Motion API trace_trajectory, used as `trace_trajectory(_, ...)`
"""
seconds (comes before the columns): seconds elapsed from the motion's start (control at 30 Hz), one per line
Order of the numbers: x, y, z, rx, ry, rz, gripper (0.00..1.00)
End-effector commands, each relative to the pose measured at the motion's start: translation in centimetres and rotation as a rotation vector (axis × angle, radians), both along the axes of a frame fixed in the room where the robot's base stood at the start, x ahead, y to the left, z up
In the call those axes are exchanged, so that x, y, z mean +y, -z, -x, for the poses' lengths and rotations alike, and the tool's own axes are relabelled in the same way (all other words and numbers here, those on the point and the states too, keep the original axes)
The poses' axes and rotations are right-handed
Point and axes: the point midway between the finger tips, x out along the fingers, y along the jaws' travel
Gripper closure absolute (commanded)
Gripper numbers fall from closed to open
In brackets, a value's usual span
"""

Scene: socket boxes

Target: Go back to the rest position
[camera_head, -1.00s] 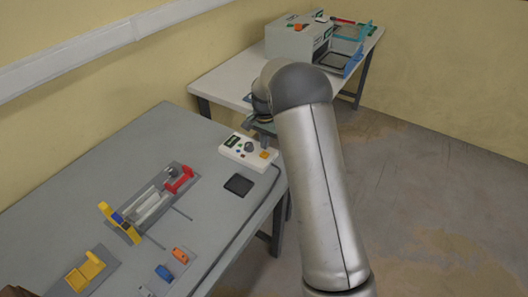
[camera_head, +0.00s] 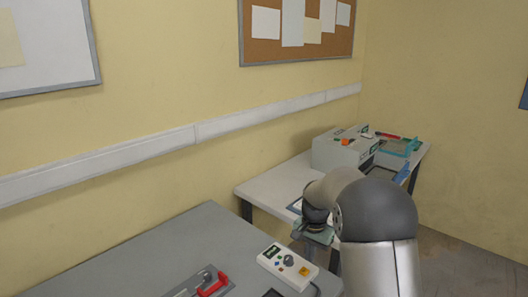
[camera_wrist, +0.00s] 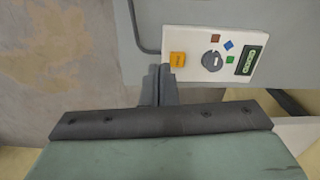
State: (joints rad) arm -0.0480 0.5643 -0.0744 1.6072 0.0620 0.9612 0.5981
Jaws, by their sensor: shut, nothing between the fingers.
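My gripper (camera_wrist: 160,72) shows in the wrist view as two dark fingers pressed together, shut and empty. It points toward the edge of the grey table (camera_wrist: 180,12), beside the white control box (camera_wrist: 198,70) with its orange button and round knob. The fingers look apart from the box, but their height over the table is hard to judge. In the head view my arm comes in from the lower right and bends toward the table. The fingertips are not clear there. The same control box (camera_head: 287,268) lies at the near table's right end.
A red-handled clamp fixture (camera_head: 208,284) lies on the grey table left of the box. Behind my arm, a white table (camera_head: 272,187) holds a grey machine (camera_head: 340,150) and a teal tray (camera_head: 400,147). A wall with a rail (camera_head: 120,156) runs behind. Floor is open at right.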

Motion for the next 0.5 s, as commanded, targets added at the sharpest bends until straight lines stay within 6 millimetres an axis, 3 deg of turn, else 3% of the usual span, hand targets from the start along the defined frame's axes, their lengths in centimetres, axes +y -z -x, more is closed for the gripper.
trace_trajectory(0.03,0.0,-2.3,2.4,-0.012,-0.042,-0.005,1.00)
trace_trajectory(0.2,0.1,-6.9,11.4,-0.030,-0.221,-0.008,1.00)
trace_trajectory(0.33,0.2,-8.7,18.9,-0.045,-0.362,-0.001,1.00)
trace_trajectory(0.5,0.2,-8.6,27.5,-0.059,-0.523,0.016,1.00)
